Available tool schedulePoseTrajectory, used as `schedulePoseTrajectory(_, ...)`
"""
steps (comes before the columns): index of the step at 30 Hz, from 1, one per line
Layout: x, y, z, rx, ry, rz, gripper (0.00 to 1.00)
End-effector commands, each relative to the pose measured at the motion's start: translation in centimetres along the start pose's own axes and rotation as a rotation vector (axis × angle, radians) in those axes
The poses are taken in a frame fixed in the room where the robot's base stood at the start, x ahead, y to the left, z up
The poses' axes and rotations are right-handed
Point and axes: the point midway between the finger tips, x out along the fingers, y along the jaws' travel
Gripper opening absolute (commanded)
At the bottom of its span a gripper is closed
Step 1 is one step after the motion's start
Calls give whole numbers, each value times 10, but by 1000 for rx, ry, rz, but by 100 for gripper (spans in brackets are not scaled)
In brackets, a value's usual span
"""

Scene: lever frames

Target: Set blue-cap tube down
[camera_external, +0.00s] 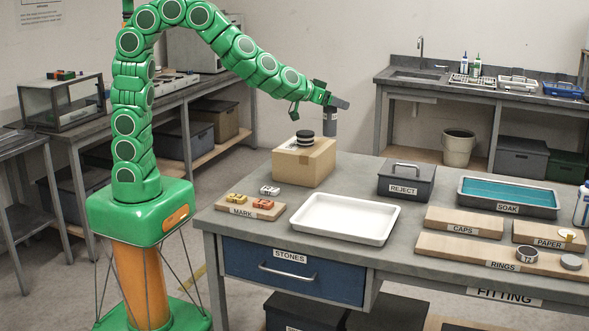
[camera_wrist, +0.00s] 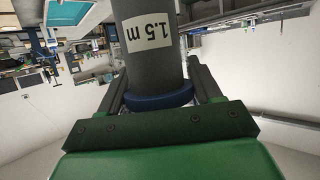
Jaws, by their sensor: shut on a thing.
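My gripper (camera_external: 332,103) is at the end of my green arm, raised above the back left part of the table. It is shut on a grey tube (camera_external: 330,122) that hangs below it, roughly upright, clear of the table. In the wrist view the tube (camera_wrist: 148,50) sits between my two dark fingers, with a white label reading "1.5 m" and a blue cap (camera_wrist: 158,100) at the end nearest my palm. In the external view the cap is hidden by the gripper.
A cardboard box (camera_external: 304,163) with dark round discs on top stands just left of and below the tube. A REJECT box (camera_external: 406,184), a white tray (camera_external: 345,219), a SOAK tray (camera_external: 552,211) and labelled boards (camera_external: 464,222) occupy the table. Small bare patches lie between them.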

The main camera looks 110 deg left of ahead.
Motion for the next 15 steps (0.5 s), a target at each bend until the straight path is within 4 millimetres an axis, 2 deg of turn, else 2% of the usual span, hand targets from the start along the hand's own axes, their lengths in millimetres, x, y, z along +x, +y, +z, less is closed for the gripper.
schedulePoseTrajectory(6, -24, 9, 30, -23, -7, -54, 24)
schedulePoseTrajectory(15, -59, 8, 68, -49, -3, -127, 24)
